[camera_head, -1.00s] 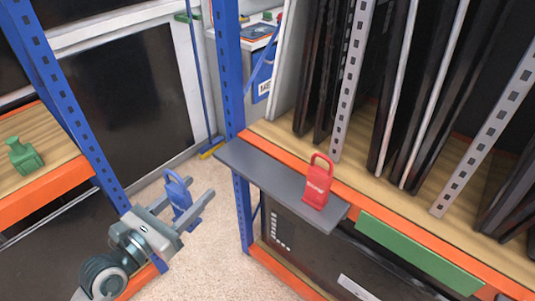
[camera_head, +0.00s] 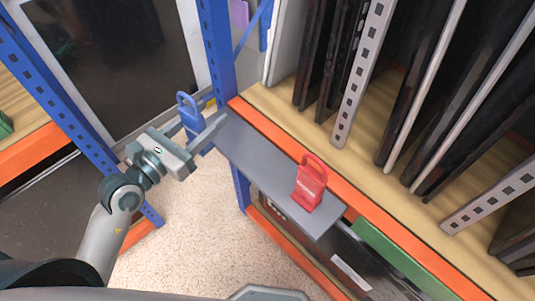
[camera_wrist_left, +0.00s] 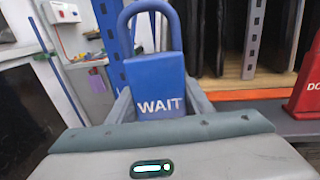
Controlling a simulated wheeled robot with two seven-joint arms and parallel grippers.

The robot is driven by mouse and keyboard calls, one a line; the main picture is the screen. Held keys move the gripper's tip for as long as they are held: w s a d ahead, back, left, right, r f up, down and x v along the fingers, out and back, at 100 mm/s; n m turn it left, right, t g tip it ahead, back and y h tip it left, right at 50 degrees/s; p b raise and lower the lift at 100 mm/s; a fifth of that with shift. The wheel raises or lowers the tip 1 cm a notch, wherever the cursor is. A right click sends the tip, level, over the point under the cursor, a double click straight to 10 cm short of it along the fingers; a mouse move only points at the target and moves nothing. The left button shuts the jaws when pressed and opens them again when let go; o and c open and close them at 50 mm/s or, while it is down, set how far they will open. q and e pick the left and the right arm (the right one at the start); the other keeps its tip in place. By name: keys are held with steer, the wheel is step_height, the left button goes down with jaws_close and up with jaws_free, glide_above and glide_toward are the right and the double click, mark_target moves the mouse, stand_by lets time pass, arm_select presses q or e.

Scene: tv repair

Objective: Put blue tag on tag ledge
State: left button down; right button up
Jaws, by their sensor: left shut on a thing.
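The blue tag (camera_head: 190,118) is a padlock-shaped piece with a loop on top. It also shows in the left wrist view (camera_wrist_left: 157,85), upright, with the word WAIT on its front. My left gripper (camera_head: 201,130) is shut on the blue tag, with a finger on each side of it. It holds the tag by the left end of the tag ledge (camera_head: 255,165), a grey shelf strip along the rack's front. I cannot tell whether the tag touches the ledge. A red tag (camera_head: 309,186) stands on the ledge toward its right end. My right gripper is not in view.
A blue rack post (camera_head: 219,50) rises just behind the ledge's left end. Dark panels (camera_head: 320,60) stand upright on the wooden shelf behind the orange beam (camera_head: 275,135). A green strip (camera_head: 400,258) is on the beam to the right. The ledge's middle is clear.

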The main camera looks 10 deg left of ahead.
arm_select(q)
steer(key=shift+s, duration=0.1)
